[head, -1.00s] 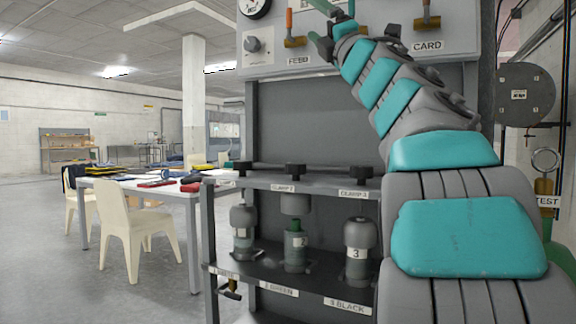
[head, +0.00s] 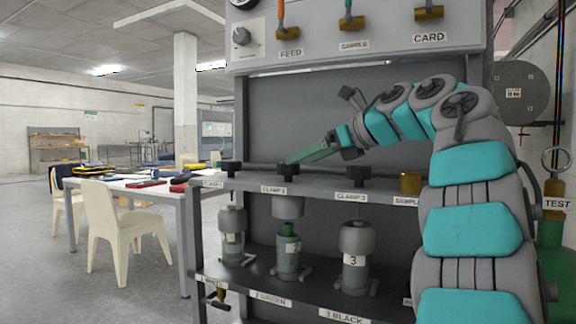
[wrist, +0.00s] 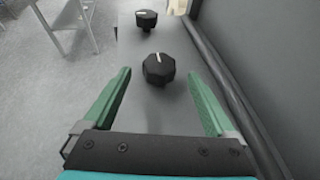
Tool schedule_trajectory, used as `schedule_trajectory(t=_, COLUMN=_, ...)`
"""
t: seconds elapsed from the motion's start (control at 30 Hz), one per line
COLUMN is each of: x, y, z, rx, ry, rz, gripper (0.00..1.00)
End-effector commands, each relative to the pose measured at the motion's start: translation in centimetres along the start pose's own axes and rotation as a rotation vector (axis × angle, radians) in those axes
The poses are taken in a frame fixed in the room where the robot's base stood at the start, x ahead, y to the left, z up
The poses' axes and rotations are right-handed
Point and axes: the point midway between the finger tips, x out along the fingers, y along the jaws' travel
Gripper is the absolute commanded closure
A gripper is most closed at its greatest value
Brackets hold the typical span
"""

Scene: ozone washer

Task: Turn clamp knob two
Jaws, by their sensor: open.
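Clamp knob two is a black faceted knob with a white mark, on the shelf behind the CLAMP 2 label (head: 273,190). In the head view my gripper's green fingers (head: 290,160) reach left to it and partly hide it. In the wrist view the knob (wrist: 158,70) shows between the two spread fingertips, with a gap on each side. My gripper (wrist: 160,75) is open and empty. I cannot tell whether the tips are level with the knob or above it.
Another black knob (wrist: 146,18) lies beyond in the wrist view. In the head view, knobs stand left (head: 232,167) and right (head: 358,172) of my fingertips. Bottles hang below the shelf (head: 320,184). A dark panel rises behind it, and levers (head: 351,22) are above.

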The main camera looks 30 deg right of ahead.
Motion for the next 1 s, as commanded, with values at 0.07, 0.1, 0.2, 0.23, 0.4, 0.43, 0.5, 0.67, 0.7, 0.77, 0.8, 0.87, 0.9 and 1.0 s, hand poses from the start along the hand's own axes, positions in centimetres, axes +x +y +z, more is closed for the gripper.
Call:
schedule_trajectory(t=0.07, x=1.2, y=0.1, z=0.0, rx=0.001, ry=0.002, rz=0.002, gripper=0.09)
schedule_trajectory(t=0.1, x=1.9, y=0.1, z=0.1, rx=0.001, ry=0.001, rz=0.002, gripper=0.09)
schedule_trajectory(t=0.2, x=3.5, y=0.1, z=0.1, rx=0.000, ry=-0.001, rz=0.001, gripper=0.09)
schedule_trajectory(t=0.23, x=3.9, y=0.1, z=0.1, rx=0.000, ry=-0.001, rz=0.001, gripper=0.09)
schedule_trajectory(t=0.4, x=5.7, y=0.1, z=0.1, rx=-0.001, ry=-0.001, rz=0.002, gripper=0.09)
schedule_trajectory(t=0.43, x=5.9, y=0.1, z=0.1, rx=-0.001, ry=-0.001, rz=0.002, gripper=0.09)
schedule_trajectory(t=0.5, x=6.0, y=0.1, z=0.1, rx=-0.001, ry=-0.002, rz=0.001, gripper=0.09)
schedule_trajectory(t=0.67, x=6.0, y=0.1, z=0.1, rx=-0.001, ry=-0.003, rz=0.000, gripper=0.09)
schedule_trajectory(t=0.7, x=6.0, y=0.1, z=0.1, rx=-0.001, ry=-0.003, rz=0.000, gripper=0.12)
schedule_trajectory(t=0.77, x=6.0, y=0.1, z=0.1, rx=0.000, ry=-0.003, rz=0.000, gripper=0.19)
schedule_trajectory(t=0.8, x=6.0, y=0.0, z=0.1, rx=0.000, ry=-0.003, rz=0.000, gripper=0.24)
schedule_trajectory(t=0.87, x=6.0, y=0.0, z=0.1, rx=0.000, ry=-0.003, rz=0.000, gripper=0.30)
schedule_trajectory(t=0.9, x=5.9, y=0.0, z=0.1, rx=0.000, ry=-0.003, rz=0.000, gripper=0.35)
schedule_trajectory(t=1.0, x=5.9, y=0.0, z=0.1, rx=0.000, ry=-0.003, rz=0.000, gripper=0.46)
